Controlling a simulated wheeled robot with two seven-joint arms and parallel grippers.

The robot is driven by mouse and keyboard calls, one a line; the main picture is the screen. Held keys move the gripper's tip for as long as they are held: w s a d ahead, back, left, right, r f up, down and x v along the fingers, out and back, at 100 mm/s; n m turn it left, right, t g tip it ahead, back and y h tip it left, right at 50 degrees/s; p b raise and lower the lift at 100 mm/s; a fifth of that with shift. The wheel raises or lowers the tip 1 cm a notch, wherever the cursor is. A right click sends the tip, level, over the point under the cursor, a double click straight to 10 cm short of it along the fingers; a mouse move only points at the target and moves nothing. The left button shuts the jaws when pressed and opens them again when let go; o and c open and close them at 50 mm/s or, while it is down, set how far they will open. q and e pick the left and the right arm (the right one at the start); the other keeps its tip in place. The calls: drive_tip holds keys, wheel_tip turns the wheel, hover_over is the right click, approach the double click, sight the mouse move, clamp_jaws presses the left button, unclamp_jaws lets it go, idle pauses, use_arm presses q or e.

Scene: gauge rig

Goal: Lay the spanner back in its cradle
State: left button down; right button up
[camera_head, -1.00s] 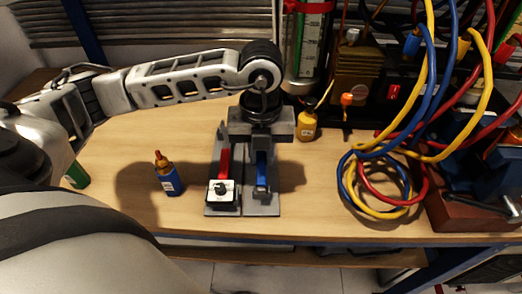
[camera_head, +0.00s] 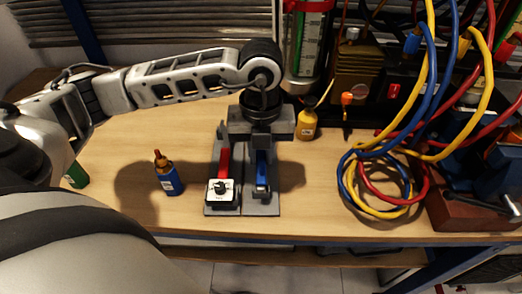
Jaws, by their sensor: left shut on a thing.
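My left gripper (camera_head: 262,143) points down over a grey two-strip base (camera_head: 262,210) on the wooden bench, which looks like the cradle. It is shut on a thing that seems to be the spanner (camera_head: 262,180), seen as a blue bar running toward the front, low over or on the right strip. Whether it touches the strip I cannot tell. The spanner's far end and my fingertips are hidden under the gripper body. A red bar (camera_head: 224,160) and a box with a dial (camera_head: 221,192) are on the left strip. My right gripper is out of view.
A blue bottle (camera_head: 168,178) stands left of the base and a yellow bottle (camera_head: 307,125) behind it on the right. Coiled hoses (camera_head: 378,188) and a brown block (camera_head: 465,212) lie to the right. A glass cylinder (camera_head: 306,45) stands at the back.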

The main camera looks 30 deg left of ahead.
use_arm(q)
drive_tip(key=shift+f, duration=0.2)
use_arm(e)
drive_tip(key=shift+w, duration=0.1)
use_arm(q)
drive_tip(key=shift+f+b, duration=0.6)
drive_tip(key=shift+b, duration=0.2)
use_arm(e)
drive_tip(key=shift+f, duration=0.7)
use_arm(q)
drive_tip(key=c, duration=1.3)
unclamp_jaws()
drive_tip(key=shift+o, duration=0.2)
wheel_tip(320, 180, up, 2)
drive_tip(key=shift+r, duration=0.15)
wheel_tip(320, 180, up, 14)
drive_tip(key=p, duration=0.2)
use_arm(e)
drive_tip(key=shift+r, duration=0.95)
